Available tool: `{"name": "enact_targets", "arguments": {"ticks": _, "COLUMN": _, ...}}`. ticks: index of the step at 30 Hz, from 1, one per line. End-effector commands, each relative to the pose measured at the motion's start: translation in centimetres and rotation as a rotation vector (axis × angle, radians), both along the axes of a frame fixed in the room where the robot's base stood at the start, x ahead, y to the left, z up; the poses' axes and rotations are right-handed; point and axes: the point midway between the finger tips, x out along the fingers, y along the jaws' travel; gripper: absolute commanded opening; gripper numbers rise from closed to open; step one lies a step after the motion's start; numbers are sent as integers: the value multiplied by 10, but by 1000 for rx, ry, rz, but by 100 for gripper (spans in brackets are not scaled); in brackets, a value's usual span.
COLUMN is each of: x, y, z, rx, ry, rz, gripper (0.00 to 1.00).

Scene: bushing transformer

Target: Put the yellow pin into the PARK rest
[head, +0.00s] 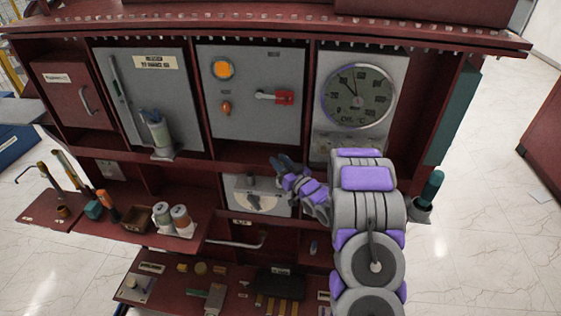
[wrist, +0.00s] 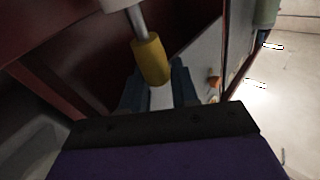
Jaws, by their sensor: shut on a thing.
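The yellow pin shows in the wrist view as a yellow grip (wrist: 151,62) on a pale grey metal shaft that runs up out of the picture. My gripper (wrist: 158,88) has its dark fingers on either side of the grip's lower end, and it is shut on the pin. In the head view my gripper (head: 278,163) is at the cabinet's front, just above a grey panel with a round dial. The pin cannot be made out there. I cannot tell which part is the PARK rest; no readable PARK label shows.
An upper panel holds a red-handled lever (head: 284,97) and an orange lamp (head: 222,69). A round gauge (head: 357,97) is at right. The left shelf holds two jars (head: 171,218) and tools. A lower tray (head: 150,305) bears several small parts. Cabinet dividers edge the bays.

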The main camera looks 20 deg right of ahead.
Motion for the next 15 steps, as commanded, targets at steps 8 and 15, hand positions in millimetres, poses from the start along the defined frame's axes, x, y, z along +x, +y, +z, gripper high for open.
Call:
{"name": "enact_targets", "arguments": {"ticks": 8, "x": 0, "y": 0, "z": -6, "rx": 0, "ry": 0, "rz": 0, "gripper": 0}}
{"name": "enact_targets", "arguments": {"ticks": 15, "x": 0, "y": 0, "z": -8, "rx": 0, "ry": 0, "rz": 0, "gripper": 39}}
